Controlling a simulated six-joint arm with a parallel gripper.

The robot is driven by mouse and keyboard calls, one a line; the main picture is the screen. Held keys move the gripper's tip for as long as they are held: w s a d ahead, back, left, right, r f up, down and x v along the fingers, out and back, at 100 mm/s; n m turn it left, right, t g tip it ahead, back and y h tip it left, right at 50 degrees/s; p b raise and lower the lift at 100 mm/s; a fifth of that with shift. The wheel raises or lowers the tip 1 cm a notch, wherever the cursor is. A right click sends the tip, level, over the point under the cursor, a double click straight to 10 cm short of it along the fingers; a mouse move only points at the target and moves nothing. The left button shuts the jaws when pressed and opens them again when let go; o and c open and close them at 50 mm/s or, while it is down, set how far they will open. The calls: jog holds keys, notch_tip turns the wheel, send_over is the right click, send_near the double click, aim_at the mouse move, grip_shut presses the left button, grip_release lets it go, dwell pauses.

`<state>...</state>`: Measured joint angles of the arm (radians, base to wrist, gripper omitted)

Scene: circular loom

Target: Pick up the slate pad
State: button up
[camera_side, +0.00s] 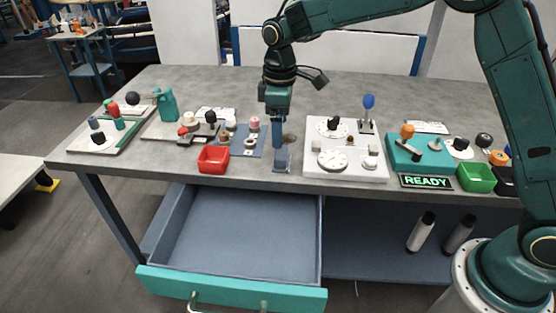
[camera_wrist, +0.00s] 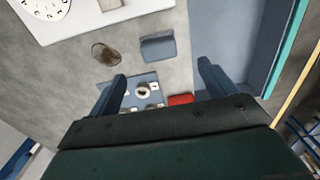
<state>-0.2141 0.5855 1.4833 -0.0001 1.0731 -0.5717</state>
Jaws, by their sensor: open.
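The slate pad (camera_wrist: 158,48) is a small blue-grey rounded rectangle on the grey table. In the side view the slate pad (camera_side: 282,162) lies near the front edge, left of the white dial board. My gripper (camera_side: 278,142) points down above or just behind the pad; the exact gap is hard to tell. In the wrist view my gripper (camera_wrist: 162,71) has its two blue fingers wide apart with nothing between the tips. The pad shows just beyond the fingertips, roughly centred between them.
A brown oval patch (camera_wrist: 105,53) lies beside the pad. A blue mat with small parts (camera_side: 245,145) and a red bin (camera_side: 213,158) are left. The white dial board (camera_side: 346,170) is right. An open drawer (camera_side: 240,235) juts out below the table's front edge.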

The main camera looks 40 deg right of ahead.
aim_at(281, 151)
jog(key=shift+f, duration=2)
jog(key=shift+s+d+f, duration=0.1)
jog(key=shift+f, duration=1.2)
jog(key=shift+d+f, duration=0.1)
jog(key=shift+f, duration=1.2)
jog(key=c, duration=1.1)
jog(key=shift+r, duration=0.15)
notch_tip(281, 151, up, 20)
jog(key=shift+f, duration=0.1)
